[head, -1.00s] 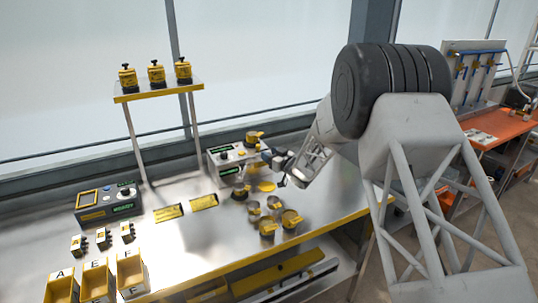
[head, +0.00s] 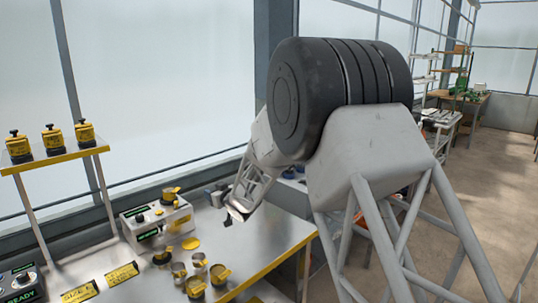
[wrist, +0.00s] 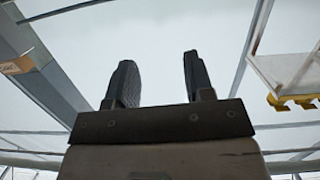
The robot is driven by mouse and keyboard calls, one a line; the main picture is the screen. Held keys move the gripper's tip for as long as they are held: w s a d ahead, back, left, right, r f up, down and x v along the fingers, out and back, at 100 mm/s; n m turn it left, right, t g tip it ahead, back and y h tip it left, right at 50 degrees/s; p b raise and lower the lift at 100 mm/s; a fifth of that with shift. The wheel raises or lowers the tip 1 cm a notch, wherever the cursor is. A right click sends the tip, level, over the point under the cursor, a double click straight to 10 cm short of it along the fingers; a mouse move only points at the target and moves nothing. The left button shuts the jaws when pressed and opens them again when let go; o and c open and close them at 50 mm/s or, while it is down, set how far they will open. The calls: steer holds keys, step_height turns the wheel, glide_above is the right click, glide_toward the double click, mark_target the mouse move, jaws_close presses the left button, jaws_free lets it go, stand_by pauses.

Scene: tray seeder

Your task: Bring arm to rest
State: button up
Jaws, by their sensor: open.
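My gripper (wrist: 158,82) shows in the wrist view with its two dark fingers spread wide apart. The gap between them is empty, with only the pale glazed roof behind it. In the head view my arm is bent, its large dark joint high in the middle and its far end reaching down and left over the steel bench (head: 230,250). The fingers are too small and partly hidden there to make out clearly.
A grey control box (head: 155,222) and several small metal cups with yellow parts (head: 197,285) stand on the bench. A raised shelf (head: 55,160) holds yellow-and-black units at the left. Open floor (head: 490,190) lies to the right.

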steer(key=s+d+r+m+h, duration=0.2)
steer(key=s+d+r+h, duration=0.15)
steer(key=d, duration=0.35)
steer(key=s+d+r+m+h, duration=0.1)
steer(key=s+d+r+h, duration=0.15)
steer(key=d+r, duration=0.4)
steer(key=s+d+r+m+g+h, duration=0.2)
steer(key=s+d+m+h, duration=0.15)
steer(key=s+d, duration=1.15)
steer(key=s+d+f+m+g, duration=0.1)
steer(key=s+d+g, duration=0.1)
steer(key=s, duration=1)
steer(key=s+d+f+m+g+h, duration=0.1)
steer(key=s+d, duration=0.4)
steer(key=s, duration=0.8)
steer(key=s+d+m+g+h, duration=0.1)
steer(key=s+d+g, duration=0.2)
steer(key=s, duration=1)
steer(key=shift+d+f+g, duration=0.35)
steer(key=shift+f+g, duration=0.05)
steer(key=shift+g, duration=0.1)
